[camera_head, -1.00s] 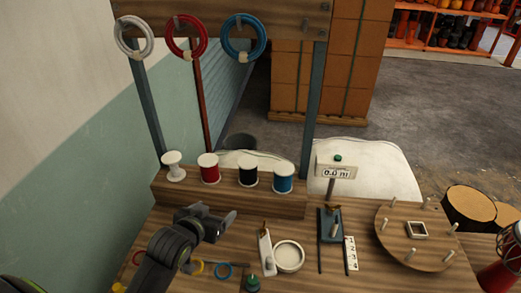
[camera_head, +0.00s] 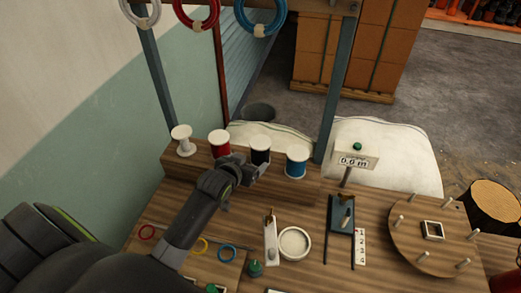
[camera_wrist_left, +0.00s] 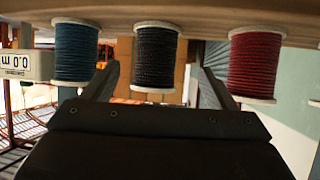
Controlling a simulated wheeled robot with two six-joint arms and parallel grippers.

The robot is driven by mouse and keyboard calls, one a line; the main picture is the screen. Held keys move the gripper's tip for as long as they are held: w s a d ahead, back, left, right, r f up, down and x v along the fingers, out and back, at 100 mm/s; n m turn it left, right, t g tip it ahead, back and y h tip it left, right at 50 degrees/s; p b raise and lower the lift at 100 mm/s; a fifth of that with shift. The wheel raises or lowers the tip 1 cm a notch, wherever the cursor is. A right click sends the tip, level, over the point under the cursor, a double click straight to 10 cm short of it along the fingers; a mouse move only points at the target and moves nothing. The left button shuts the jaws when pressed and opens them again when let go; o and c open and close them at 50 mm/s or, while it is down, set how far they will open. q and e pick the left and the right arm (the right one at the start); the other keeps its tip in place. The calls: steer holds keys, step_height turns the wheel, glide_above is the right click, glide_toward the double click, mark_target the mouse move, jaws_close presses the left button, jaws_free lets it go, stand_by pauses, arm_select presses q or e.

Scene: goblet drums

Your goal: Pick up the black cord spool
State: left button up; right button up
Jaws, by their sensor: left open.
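The black cord spool (camera_head: 260,144) with white ends stands on the wooden ledge, between the red spool (camera_head: 219,143) and the blue spool (camera_head: 296,163). My left gripper (camera_head: 246,170) is open and empty, right in front of the black spool and hiding its lower part in the head view. In the left wrist view, the black spool (camera_wrist_left: 155,57) shows in the gap between the two open fingers (camera_wrist_left: 158,72). I cannot tell whether the fingertips reach beside it. The blue spool (camera_wrist_left: 75,52) and red spool (camera_wrist_left: 256,62) flank it. My right gripper is not in view.
A white spool (camera_head: 183,141) stands left on the ledge (camera_head: 330,192). Coloured rings hang from the rack above. On the bench are a white dish (camera_head: 294,243), a blue clamp-like device (camera_head: 341,212), a length display (camera_head: 355,160) and a round pegged board (camera_head: 411,250).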

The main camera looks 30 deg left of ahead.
mark_target(256, 156)
arm_select(q)
steer(key=shift+x, duration=1.85)
steer(key=shift+w+p, duration=0.4)
steer(key=shift+p, duration=0.05)
steer(key=x, duration=0.1)
steer(key=p+x, duration=0.1)
steer(key=x, duration=0.1)
steer(key=shift+w+d, duration=0.2)
steer(key=shift+w, duration=0.1)
steer(key=shift+w+f, duration=0.25)
steer(key=shift+w, duration=0.15)
steer(key=c, duration=1.2)
